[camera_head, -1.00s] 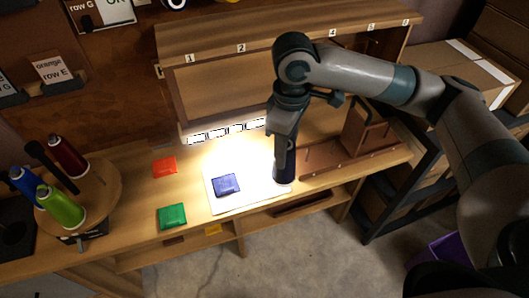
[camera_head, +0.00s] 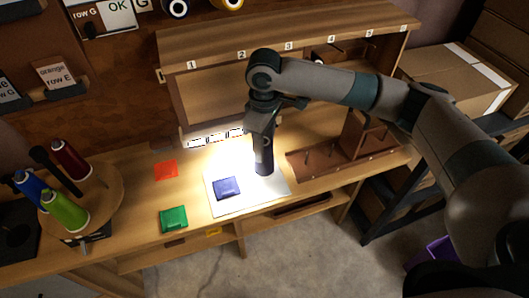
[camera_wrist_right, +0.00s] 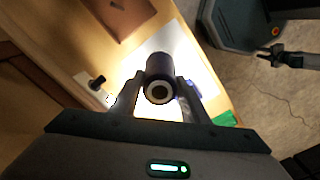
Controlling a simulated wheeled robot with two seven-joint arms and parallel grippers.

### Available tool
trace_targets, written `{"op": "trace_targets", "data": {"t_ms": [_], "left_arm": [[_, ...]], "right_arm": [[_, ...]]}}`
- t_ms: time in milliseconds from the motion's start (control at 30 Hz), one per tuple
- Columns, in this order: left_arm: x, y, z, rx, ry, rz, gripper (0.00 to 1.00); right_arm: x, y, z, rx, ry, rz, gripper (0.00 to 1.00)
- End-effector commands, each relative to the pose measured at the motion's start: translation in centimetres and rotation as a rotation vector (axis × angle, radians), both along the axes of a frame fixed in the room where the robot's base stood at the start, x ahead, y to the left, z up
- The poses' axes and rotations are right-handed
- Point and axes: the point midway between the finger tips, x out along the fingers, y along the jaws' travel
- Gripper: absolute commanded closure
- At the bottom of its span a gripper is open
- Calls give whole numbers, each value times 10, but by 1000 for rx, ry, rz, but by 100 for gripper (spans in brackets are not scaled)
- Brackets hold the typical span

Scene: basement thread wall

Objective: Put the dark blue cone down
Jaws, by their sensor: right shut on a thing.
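The dark blue cone (camera_head: 264,162) is upright in my right gripper (camera_head: 262,138), over the brightly lit white mat (camera_head: 250,199) on the bench. I cannot tell whether its base touches the mat. In the right wrist view the cone (camera_wrist_right: 159,68) sits between the two fingers of the right gripper (camera_wrist_right: 160,92), its ringed end facing the camera. A blue square packet (camera_head: 227,188) lies on the mat to the left of the cone. A dark jointed part, perhaps my left gripper (camera_wrist_right: 272,54), shows small at the right of the wrist view; its jaws are unclear.
An orange-red square (camera_head: 165,170) and a green square (camera_head: 173,218) lie left of the mat. A round wooden stand (camera_head: 106,190) holds red, blue and green cones. A brown rack with pegs (camera_head: 318,164) is to the right. A numbered shelf (camera_head: 290,47) stands behind.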

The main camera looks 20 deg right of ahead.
Motion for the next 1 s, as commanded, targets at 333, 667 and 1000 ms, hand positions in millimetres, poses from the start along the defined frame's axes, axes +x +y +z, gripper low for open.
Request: {"op": "trace_targets", "data": {"t_ms": [333,667,1000], "left_arm": [[0,-1,12,-1,-1,-2,72],[-1,-1,12,-1,1,-2,72],[-2,-1,12,-2,2,0,72]], "right_arm": [[-1,-1,-35,-1,1,0,79],[-1,0,-37,-1,1,0,79],[-1,0,-39,-1,1,0,40]]}}
